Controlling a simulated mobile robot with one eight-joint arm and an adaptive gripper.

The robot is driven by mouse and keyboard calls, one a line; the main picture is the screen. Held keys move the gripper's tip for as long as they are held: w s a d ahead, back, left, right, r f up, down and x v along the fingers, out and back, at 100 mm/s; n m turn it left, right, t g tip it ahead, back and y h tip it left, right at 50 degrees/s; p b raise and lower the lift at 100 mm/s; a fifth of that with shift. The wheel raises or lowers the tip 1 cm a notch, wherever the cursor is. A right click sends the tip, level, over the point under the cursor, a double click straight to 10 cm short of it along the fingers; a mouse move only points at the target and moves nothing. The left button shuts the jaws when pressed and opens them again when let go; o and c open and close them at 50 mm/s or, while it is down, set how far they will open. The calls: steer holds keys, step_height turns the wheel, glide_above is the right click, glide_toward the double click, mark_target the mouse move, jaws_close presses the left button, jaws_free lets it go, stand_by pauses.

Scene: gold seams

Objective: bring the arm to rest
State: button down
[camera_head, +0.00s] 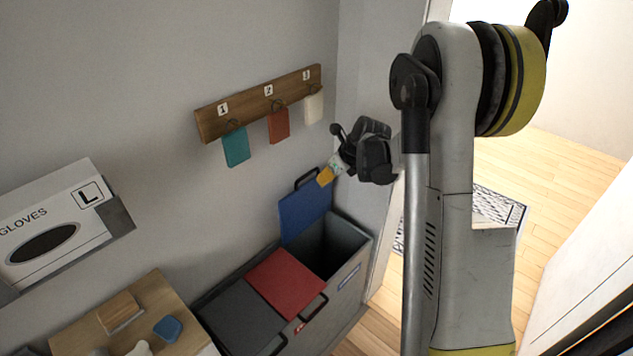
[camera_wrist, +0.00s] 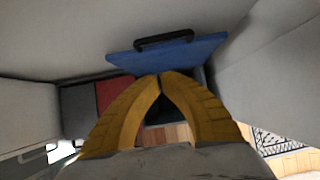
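My gripper (camera_head: 325,177) hangs at the end of my arm, close to the top right corner of the raised blue lid in the head view; whether it touches the lid cannot be told. In the wrist view its yellow fingers (camera_wrist: 162,77) come together at the tips, with nothing seen between them. The blue lid (camera_head: 305,213) stands open, with its dark handle at the top; it also shows in the wrist view (camera_wrist: 170,55). Below it is the dark open compartment of the grey bin (camera_head: 347,262).
Red (camera_head: 287,281) and dark grey (camera_head: 240,322) lids lie shut beside the opening. A wooden rack (camera_head: 258,103) with several hooks holds teal, red and white cards. A glove box (camera_head: 55,228) is on the wall. A wooden-topped surface (camera_head: 150,295) holds small items. Open floor lies right.

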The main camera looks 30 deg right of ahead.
steer(key=v, duration=0.2)
steer(key=p+v, duration=0.1)
steer(key=v, duration=0.1)
steer(key=shift+r, duration=0.5)
steer(key=s+a+r+n+h, duration=0.1)
steer(key=s+a+r+n, duration=1.05)
steer(key=n, duration=0.25)
steer(key=s+a+n, duration=0.3)
steer(key=s+n, duration=0.4)
steer(key=n, duration=0.2)
steer(key=s+a+n+t+h, duration=0.1)
steer(key=s+a+n, duration=0.2)
steer(key=s+n, duration=0.5)
steer(key=shift+a+r+n, duration=0.3)
steer(key=shift+a+n, duration=0.1)
steer(key=shift+n, duration=0.1)
steer(key=shift+s, duration=0.1)
